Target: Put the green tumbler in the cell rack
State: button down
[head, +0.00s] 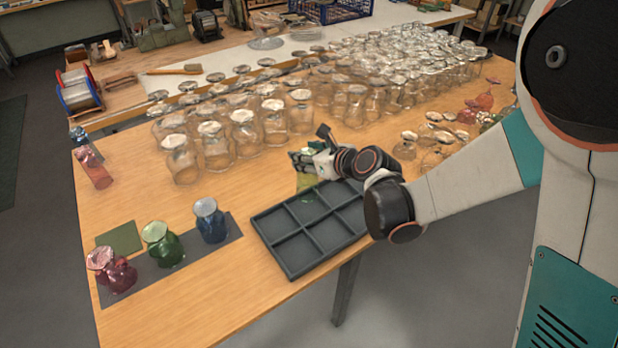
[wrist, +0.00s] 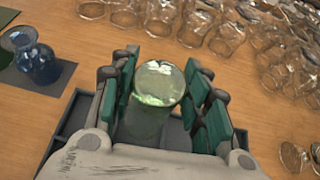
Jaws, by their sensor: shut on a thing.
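My gripper (head: 308,163) is shut on the green tumbler (head: 305,184), a clear, pale green glass. The wrist view shows the tumbler (wrist: 158,90) upright between the finger pads, its round top facing the camera. In the head view it is over the far side of the dark grey cell rack (head: 329,258); its lower end is partly hidden, so I cannot tell whether it touches the rack. The rack has several square cells, and those I can see are empty. Part of the rack (wrist: 70,125) shows under my gripper in the wrist view.
A dark mat (head: 190,262) at the left holds red, green (head: 161,245) and blue (head: 210,221) vessels. Many clear glass jars (head: 243,133) crowd the table behind the rack. More small glasses (head: 437,140) stand to the right. Bare wood lies between mat and jars.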

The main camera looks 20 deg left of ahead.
notch_tip(320, 180, down, 7)
jog(key=shift+f+b, duration=0.2)
jog(key=shift+b, duration=0.85)
jog(key=shift+r, duration=0.1)
jog(key=c, duration=0.9)
grip_release()
jog(key=shift+o, duration=0.2)
jog(key=shift+s+d+r, duration=0.15)
jog(key=shift+d+r, duration=0.1)
jog(key=shift+d, duration=0.05)
jog(key=p, duration=0.3)
send_near(314, 176)
jog(key=shift+a+f, duration=0.3)
jog(key=shift+a, duration=0.1)
